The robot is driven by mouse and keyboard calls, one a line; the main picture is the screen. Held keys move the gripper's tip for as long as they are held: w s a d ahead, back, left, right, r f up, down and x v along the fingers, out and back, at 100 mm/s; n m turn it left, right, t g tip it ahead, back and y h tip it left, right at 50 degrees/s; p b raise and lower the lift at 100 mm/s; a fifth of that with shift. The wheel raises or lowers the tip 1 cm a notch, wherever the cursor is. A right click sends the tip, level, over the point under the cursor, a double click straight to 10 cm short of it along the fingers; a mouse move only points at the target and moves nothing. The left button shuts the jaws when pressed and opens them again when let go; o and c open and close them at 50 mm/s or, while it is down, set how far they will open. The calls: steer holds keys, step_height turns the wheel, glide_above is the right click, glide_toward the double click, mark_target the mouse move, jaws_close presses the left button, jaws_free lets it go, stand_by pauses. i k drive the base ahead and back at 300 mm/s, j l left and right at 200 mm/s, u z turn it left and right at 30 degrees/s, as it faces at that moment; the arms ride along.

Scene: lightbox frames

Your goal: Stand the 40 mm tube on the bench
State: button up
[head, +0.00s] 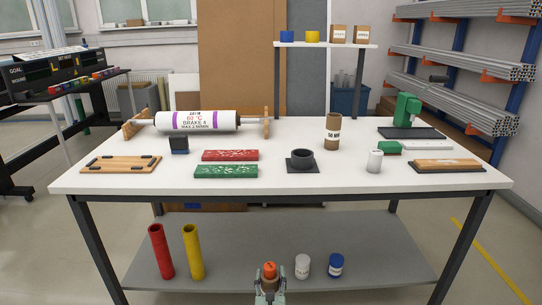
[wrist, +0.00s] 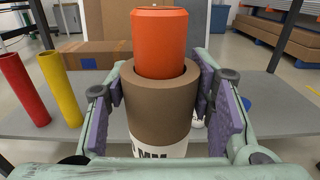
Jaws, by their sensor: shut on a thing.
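My gripper (head: 270,288) is low in front of the bench, at the height of the lower shelf. In the wrist view its purple pads are shut on a brown cardboard tube (wrist: 160,112), held upright. An orange cylinder (wrist: 160,42) sits inside the tube and sticks out of its top. The tube's white label ends in "MM"; the number is hidden. In the head view the orange top (head: 269,269) shows above my fingers. The white bench (head: 290,188) stands beyond and above. Another brown tube (head: 333,133) with a white label stands upright on it.
A red tube (head: 160,252) and a yellow tube (head: 193,252) stand left on the lower shelf (head: 230,232); white (head: 302,266) and blue (head: 336,265) cans stand right. The bench top holds a black ring holder (head: 302,160), a white cylinder (head: 375,162) and a roller (head: 196,121). Its front middle is clear.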

mark_target(360, 148)
steer(key=j, duration=0.9)
steer(key=j+z, duration=0.15)
steer(key=z, duration=0.3)
steer(key=j+z, duration=0.15)
steer(key=z, duration=0.25)
steer(key=i, duration=0.05)
